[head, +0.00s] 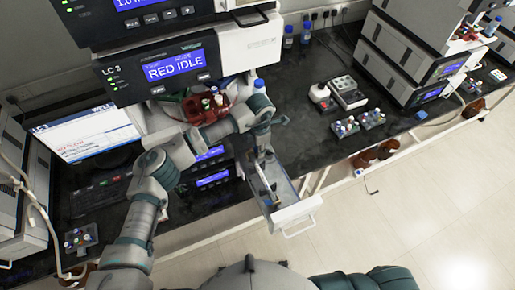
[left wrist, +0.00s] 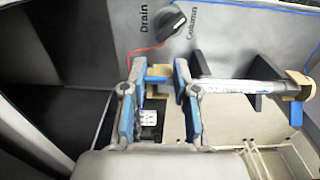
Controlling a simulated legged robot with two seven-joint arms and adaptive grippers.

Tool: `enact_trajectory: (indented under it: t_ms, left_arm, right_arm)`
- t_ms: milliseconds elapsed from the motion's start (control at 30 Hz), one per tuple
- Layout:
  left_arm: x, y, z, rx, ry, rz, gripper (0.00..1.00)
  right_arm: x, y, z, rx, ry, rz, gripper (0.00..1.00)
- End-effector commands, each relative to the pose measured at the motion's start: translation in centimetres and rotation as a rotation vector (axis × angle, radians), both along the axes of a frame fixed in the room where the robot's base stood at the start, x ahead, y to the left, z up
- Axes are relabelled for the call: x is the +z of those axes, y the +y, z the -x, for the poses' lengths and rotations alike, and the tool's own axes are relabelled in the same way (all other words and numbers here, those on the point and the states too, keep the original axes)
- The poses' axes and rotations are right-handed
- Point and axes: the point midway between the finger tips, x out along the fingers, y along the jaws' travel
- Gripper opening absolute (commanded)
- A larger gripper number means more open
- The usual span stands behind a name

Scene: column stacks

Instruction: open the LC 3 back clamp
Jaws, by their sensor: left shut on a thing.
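In the left wrist view a column (left wrist: 238,87) with tan ends lies across the drawer. Two black clamps stand along it, one (left wrist: 197,66) just right of my fingers, one (left wrist: 253,78) farther right. I cannot tell which is the back clamp. My left gripper (left wrist: 156,88) reaches into the drawer, fingers on either side of a tan end piece (left wrist: 160,73). The fingers partly hide the contact. My right gripper is out of view.
A knob (left wrist: 171,22) marked "Drain" and "Column" is on the panel behind, with a thin red tube near it. Red-tray bottles (head: 213,100) stand close to my left forearm. Vial racks (head: 347,127) sit on the dark bench to the right. The floor right of the drawer is clear.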

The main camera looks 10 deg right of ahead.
Motion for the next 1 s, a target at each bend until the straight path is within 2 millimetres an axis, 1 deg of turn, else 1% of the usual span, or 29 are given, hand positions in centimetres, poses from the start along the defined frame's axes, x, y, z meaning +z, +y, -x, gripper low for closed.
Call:
enact_trajectory:
  t_ms: [233, 267, 300, 333, 600, 700, 767, 833, 1000]
  left_arm:
    - [0.0, -0.1, 0.0, -0.002, -0.002, 0.002, 0.0]
    - [0.0, -0.1, 0.0, -0.002, -0.001, 0.002, 0.31]
    - [0.0, -0.1, 0.0, -0.002, -0.001, 0.002, 0.41]
    - [0.0, -0.1, 0.0, -0.002, -0.001, 0.002, 0.46]
    - [0.0, 0.0, 0.0, -0.001, 0.0, 0.0, 0.46]
    - [0.5, 0.0, 0.0, -0.001, -0.001, 0.001, 0.46]
    - [1.2, 0.0, -0.1, -0.001, -0.003, 0.001, 0.46]
    - [2.4, 0.0, -0.1, -0.001, -0.003, 0.001, 0.46]
    - [6.3, -0.2, -0.2, -0.002, -0.004, 0.001, 0.46]
  right_arm:
    - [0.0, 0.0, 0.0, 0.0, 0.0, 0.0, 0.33]
    - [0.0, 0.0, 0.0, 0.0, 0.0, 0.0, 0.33]
    - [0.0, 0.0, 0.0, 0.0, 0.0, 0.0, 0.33]
    - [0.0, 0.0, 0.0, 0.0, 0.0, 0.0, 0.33]
    - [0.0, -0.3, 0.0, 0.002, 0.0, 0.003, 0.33]
    - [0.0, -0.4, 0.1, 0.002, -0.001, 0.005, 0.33]
    - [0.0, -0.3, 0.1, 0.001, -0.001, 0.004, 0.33]
    - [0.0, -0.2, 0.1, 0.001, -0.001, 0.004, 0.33]
    - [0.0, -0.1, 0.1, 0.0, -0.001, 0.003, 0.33]
